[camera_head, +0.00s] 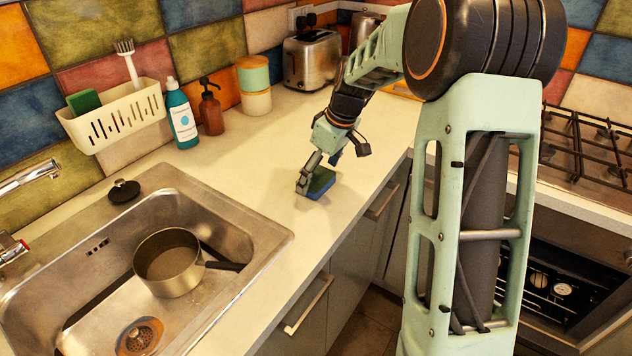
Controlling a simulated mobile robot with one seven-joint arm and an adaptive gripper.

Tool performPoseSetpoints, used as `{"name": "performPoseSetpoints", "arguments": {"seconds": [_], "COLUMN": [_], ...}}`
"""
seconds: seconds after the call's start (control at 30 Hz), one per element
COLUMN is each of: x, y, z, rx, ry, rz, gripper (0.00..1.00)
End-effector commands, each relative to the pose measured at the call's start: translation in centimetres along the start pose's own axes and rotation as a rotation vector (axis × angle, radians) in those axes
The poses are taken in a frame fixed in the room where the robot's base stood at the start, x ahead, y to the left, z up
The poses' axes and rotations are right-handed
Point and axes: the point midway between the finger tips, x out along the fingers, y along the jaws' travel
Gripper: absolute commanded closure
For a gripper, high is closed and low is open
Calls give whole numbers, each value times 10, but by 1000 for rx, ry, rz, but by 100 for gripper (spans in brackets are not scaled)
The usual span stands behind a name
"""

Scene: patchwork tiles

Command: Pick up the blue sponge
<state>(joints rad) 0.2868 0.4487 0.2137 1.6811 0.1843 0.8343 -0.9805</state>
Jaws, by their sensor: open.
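The blue sponge (320,190) lies on the pale countertop near its front edge, right of the sink. It is blue below with a green top layer. My gripper (318,180) is open and low over the sponge, reaching down from the upper right. One finger shows at the sponge's left end. The other finger is largely hidden, so I cannot tell whether the fingers touch the sponge.
The steel sink (215,215) holds a saucepan (168,262). A teal bottle (181,115), a brown pump bottle (211,108), stacked canisters (256,100) and a toaster (311,62) stand along the wall. A wall caddy (115,115) holds a green sponge and a brush. The counter around my gripper is clear.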

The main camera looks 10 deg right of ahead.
Motion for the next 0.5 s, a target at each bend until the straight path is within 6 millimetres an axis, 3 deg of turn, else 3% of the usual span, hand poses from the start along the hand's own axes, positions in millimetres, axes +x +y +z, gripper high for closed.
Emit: {"name": "performPoseSetpoints", "arguments": {"seconds": [0.13, 0.37, 0.5], "x": [12, 13, 13], "y": [0, 0, 0], "z": [0, 0, 0], "rx": [0, 0, 0], "ry": [-1, 0, 0], "rz": [0, 1, 1], "gripper": [11, 11, 26]}}
